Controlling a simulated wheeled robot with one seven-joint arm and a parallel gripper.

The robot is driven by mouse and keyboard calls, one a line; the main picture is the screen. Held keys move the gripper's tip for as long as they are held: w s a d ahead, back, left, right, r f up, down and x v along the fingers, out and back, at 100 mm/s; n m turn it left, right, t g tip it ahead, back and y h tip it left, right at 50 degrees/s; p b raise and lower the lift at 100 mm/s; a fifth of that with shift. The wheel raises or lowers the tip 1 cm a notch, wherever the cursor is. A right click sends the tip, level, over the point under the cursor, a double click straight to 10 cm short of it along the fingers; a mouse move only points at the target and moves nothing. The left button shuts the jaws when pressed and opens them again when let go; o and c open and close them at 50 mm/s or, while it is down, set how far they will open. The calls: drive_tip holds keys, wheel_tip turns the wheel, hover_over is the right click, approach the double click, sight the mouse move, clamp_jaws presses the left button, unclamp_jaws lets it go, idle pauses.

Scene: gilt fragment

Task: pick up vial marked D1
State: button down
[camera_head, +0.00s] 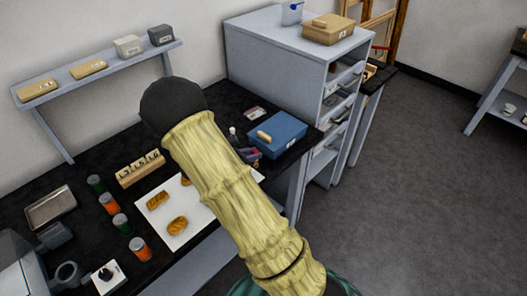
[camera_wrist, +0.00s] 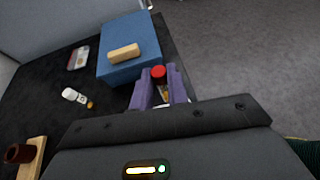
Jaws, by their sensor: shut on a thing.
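My gripper (camera_wrist: 160,90) has purple fingers shut on a red-capped vial (camera_wrist: 158,72). In the wrist view the red cap shows between the fingertips, beside the near edge of the blue box; the vial's body is mostly hidden and no marking can be read. In the head view my gripper (camera_head: 249,155) is partly hidden behind my arm, left of the blue box. A white-capped vial (camera_wrist: 73,95) is on the black bench to the left in the wrist view; it also shows in the head view (camera_head: 233,133). Its label is too small to read.
The blue box (camera_head: 278,134) with a tan block on it stands near the bench's right edge. A grey cabinet (camera_head: 270,62) stands behind.

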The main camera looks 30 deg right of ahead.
drive_tip(key=s+a+b, duration=0.1)
drive_tip(key=s+a, duration=0.2)
drive_tip(key=a, duration=0.9)
drive_tip(key=shift+w+a, duration=0.1)
